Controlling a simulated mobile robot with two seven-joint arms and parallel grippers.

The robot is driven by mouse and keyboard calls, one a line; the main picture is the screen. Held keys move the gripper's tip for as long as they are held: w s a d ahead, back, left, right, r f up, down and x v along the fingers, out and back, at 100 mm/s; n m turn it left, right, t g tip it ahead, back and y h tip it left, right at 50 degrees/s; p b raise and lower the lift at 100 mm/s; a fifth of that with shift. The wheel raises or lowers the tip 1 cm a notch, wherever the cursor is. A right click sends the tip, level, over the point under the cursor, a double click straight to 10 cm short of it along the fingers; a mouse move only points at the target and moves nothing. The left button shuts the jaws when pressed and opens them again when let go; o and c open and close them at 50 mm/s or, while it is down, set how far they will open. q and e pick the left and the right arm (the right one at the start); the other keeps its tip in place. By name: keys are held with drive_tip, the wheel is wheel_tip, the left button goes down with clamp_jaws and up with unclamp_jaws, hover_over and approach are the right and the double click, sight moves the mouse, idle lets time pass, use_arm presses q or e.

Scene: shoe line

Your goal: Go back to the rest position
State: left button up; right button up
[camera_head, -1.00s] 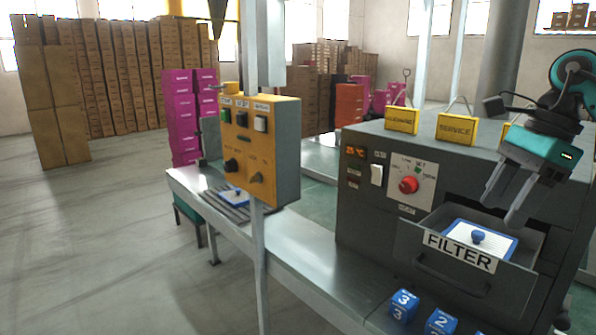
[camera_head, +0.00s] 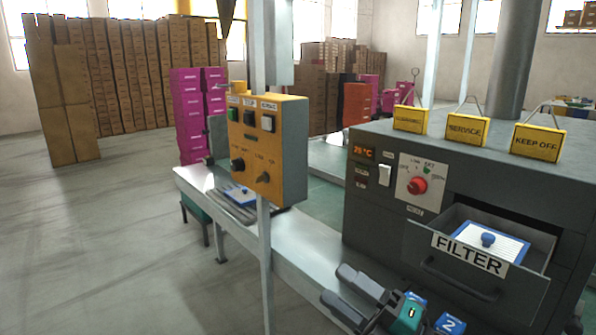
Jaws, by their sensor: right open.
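My right gripper (camera_head: 336,284) is low at the bottom of the head view, in front of the grey machine. Its two dark fingers point left and stand apart with nothing between them. My left gripper is not in view. The filter drawer (camera_head: 468,255) of the machine is pulled out. A white filter plate with a blue knob (camera_head: 488,240) lies in it.
The grey machine (camera_head: 385,225) fills the right, with yellow signs such as KEEP OFF (camera_head: 538,141) on top. A yellow control box (camera_head: 290,150) stands at the metal bench (camera_head: 300,245). Open floor lies left.

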drive_tip(key=s+d+f+m+t+h, duration=0.2)
drive_tip(key=s+d+f+m+h, duration=0.15)
drive_tip(key=f+m+h, duration=0.55)
drive_tip(key=s+d+f+m+t+h, duration=0.2)
drive_tip(key=d+f+m+h, duration=0.2)
drive_tip(key=f+m, duration=0.45)
drive_tip(key=s+d+f+m+g+h, duration=0.3)
drive_tip(key=s+f+m+g, duration=0.2)
drive_tip(key=s+f+m, duration=0.4)
drive_tip(key=shift+s+f+h, duration=0.3)
drive_tip(key=shift+s+f, duration=0.25)
drive_tip(key=shift+s, duration=0.6)
drive_tip(key=shift+c, duration=0.2)
